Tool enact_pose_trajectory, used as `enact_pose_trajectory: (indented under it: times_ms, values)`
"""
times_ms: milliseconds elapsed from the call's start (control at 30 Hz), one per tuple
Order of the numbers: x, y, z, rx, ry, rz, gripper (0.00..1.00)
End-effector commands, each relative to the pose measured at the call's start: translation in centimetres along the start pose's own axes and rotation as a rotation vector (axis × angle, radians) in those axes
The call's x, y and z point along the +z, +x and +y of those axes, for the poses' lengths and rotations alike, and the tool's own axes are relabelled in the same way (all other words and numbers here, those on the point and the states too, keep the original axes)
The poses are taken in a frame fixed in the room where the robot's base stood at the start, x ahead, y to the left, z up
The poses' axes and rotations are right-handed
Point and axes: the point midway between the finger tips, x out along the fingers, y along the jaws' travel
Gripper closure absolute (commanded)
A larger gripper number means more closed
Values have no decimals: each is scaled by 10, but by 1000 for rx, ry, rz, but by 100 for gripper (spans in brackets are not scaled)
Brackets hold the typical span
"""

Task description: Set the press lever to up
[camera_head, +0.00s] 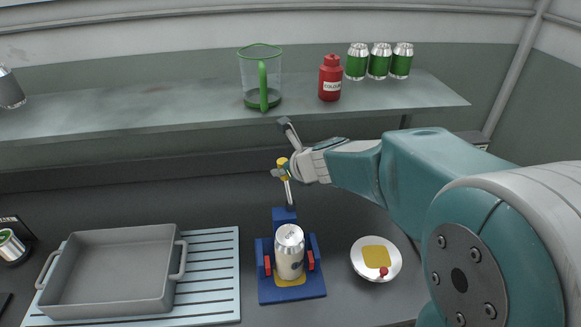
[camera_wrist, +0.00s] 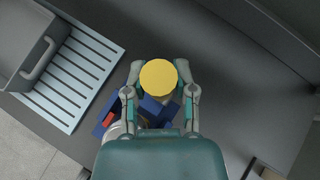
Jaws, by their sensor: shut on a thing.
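The press (camera_head: 292,290) has a blue base with red clamps and stands on the lower counter. A silver can (camera_head: 290,252) stands upright on its yellow pad. The press lever (camera_head: 288,192) is a thin metal rod with a yellow knob, rising from the blue block behind the can. It stands nearly upright, leaning slightly left. My gripper (camera_head: 283,170) is shut on the knob at the top of the lever. In the wrist view the round yellow knob (camera_wrist: 158,77) sits between the two fingers, with part of the blue press below it.
A grey tray (camera_head: 120,240) with handles rests on a slatted rack (camera_head: 212,260) at left. A white dish (camera_head: 362,272) stands right of the press. The shelf above holds a clear jug (camera_head: 246,72), a red bottle (camera_head: 330,78) and green cans (camera_head: 379,62).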

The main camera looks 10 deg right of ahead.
Motion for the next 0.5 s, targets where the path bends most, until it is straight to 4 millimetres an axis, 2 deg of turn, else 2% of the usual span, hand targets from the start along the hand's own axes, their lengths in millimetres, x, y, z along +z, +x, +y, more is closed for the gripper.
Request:
enact_pose_trajectory:
  times_ms: [500]
  values:
    - [-2,5,8,-20,-38,39,100]
